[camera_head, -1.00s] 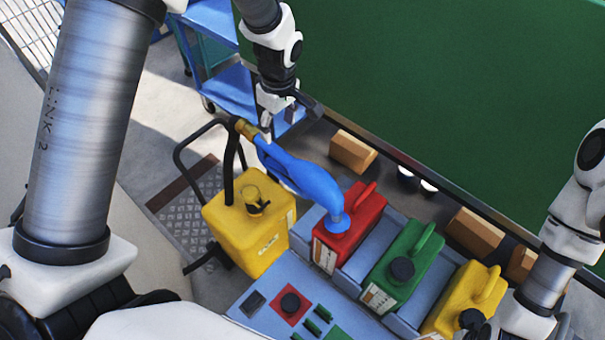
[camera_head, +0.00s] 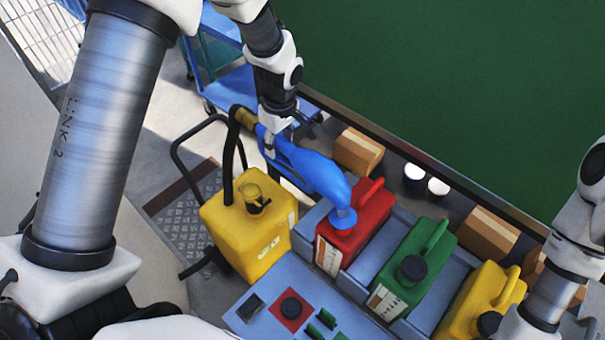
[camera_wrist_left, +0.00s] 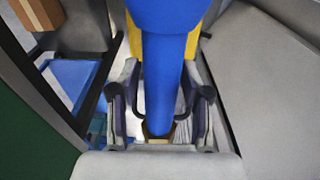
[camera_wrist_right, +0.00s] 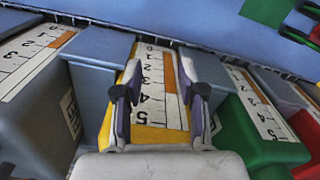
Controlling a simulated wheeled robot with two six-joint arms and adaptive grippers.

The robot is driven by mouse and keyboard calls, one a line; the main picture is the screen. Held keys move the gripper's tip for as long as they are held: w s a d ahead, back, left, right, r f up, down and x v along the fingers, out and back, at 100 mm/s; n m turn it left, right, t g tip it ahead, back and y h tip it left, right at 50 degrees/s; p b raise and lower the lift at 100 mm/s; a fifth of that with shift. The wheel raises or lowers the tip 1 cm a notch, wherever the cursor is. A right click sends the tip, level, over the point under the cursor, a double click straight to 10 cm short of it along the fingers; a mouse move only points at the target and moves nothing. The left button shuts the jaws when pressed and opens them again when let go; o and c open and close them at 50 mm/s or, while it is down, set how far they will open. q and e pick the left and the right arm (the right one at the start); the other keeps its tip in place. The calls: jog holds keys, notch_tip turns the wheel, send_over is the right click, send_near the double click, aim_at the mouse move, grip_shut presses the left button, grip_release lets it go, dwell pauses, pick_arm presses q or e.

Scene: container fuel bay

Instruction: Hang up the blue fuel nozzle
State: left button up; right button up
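The blue fuel nozzle (camera_head: 318,177) slopes down to the right, its round blue collar at the top of the red fuel can (camera_head: 357,228). Whether its spout is inside the can is hidden. Its brass hose end (camera_head: 243,118) is at the upper left. My left gripper (camera_head: 270,145) is at the nozzle's upper end. In the left wrist view, its open fingers stand on either side of the blue nozzle (camera_wrist_left: 162,85), with gaps showing. My right gripper (camera_wrist_right: 160,100) is open and empty, with a yellow can (camera_wrist_right: 160,90) beyond its fingers.
A yellow tank (camera_head: 252,235) on a hand cart with a black hose stands left of the cans. A green can (camera_head: 412,265) and a yellow can (camera_head: 480,300) sit in the blue-grey rack. Cardboard boxes (camera_head: 357,152) lie behind, below a green wall (camera_head: 450,90).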

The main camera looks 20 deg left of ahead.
pick_arm(q)
jog(key=shift+s, duration=0.1)
grip_shut()
notch_tip(320, 180, up, 12)
jog(key=p, duration=0.9)
jog(key=shift+f, duration=0.3)
